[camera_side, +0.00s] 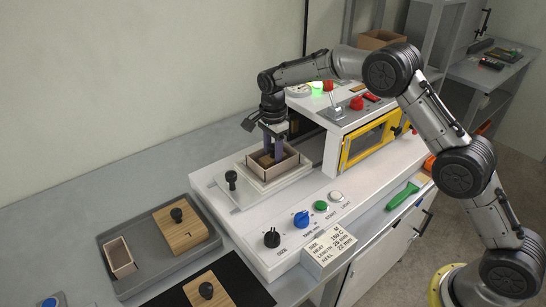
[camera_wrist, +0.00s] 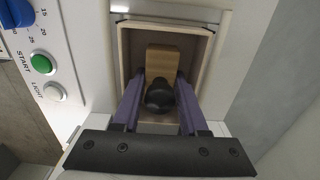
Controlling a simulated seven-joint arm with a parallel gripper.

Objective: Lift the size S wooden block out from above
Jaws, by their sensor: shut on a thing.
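The size S wooden block (camera_wrist: 162,58) stands inside a thin-walled box (camera_wrist: 125,62) on the machine, with a dark round knob (camera_wrist: 160,96) on top. My gripper (camera_side: 274,150) reaches down from above into the box. In the wrist view its two purple fingers (camera_wrist: 160,98) are on either side of the knob and shut on it. In the side view the block is mostly hidden by the box wall (camera_side: 277,172) and the fingers. I cannot tell whether the block is raised off its seat.
The machine's white bed (camera_side: 235,195) has a small black knob lever (camera_side: 231,178) to the left of the box. A grey tray (camera_side: 128,285) at left holds a wooden block (camera_side: 182,236) and a small box (camera_side: 120,258). Another knobbed block (camera_side: 210,292) lies on a black mat. A yellow-framed door (camera_side: 372,140) stands at right.

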